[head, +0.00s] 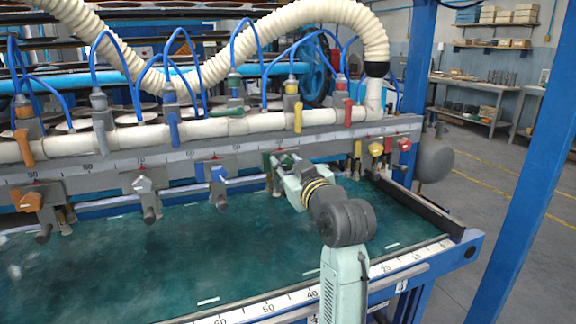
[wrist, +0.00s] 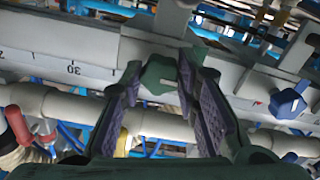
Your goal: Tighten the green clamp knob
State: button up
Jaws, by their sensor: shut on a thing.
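The green clamp knob (wrist: 160,73) sits on the grey rail in the wrist view, between the two fingertips of my gripper (wrist: 161,70). My gripper is shut on the knob, with purple-lined pads to either side of it. A small pale mark shows on the knob's face. In the head view my gripper (head: 284,163) reaches the front of the grey rail (head: 100,177), right of the blue clamp knob (head: 216,172). There the gripper mostly hides the green knob.
A grey clamp knob (head: 143,184) and an orange one (head: 27,200) are further left on the rail. A yellow knob (head: 375,149) and a red knob (head: 405,144) are to the right. A white pipe (head: 200,129) with coloured valve levers runs above. The green table (head: 150,265) is clear.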

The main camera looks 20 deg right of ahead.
jog(key=o, duration=1.2)
jog(key=shift+c, duration=0.2)
jog(key=s, duration=1.2)
jog(key=shift+d, duration=0.2)
